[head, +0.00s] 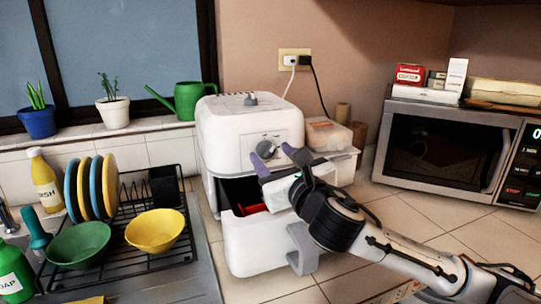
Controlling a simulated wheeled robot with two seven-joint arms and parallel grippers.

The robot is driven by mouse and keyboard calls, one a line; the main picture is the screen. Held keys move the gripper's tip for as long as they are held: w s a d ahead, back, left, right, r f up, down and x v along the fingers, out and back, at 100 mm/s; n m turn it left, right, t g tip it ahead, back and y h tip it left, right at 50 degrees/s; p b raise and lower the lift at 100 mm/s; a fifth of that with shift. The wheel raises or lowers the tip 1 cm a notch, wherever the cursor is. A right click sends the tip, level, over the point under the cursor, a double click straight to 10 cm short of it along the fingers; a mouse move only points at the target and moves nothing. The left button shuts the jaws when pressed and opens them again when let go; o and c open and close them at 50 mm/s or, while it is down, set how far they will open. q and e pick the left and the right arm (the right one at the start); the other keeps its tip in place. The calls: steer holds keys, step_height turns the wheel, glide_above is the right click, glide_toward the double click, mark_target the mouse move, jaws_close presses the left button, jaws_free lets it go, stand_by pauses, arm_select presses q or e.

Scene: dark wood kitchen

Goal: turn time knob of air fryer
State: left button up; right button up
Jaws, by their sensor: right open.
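The white air fryer (222,130) stands on the tiled counter, left of the microwave. A dial knob (267,149) sits on its front panel, and a grey knob (250,99) is on its top. I cannot read which one is the time knob. The drawer (250,240) is pulled out, with a red item (254,208) inside. My right gripper (273,156) comes in from the right, with its purple-tipped fingers open just in front of and below the front dial. I cannot tell whether it touches the dial. My left gripper is not in view.
The drawer handle (302,248) juts out below my right arm. A dish rack (130,215) with plates and bowls is at the left. A microwave (440,150) is at the right. The counter between is mostly clear.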

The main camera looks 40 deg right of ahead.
steer(key=shift+x, duration=0.8)
steer(key=c, duration=1)
steer(key=shift+c, duration=0.2)
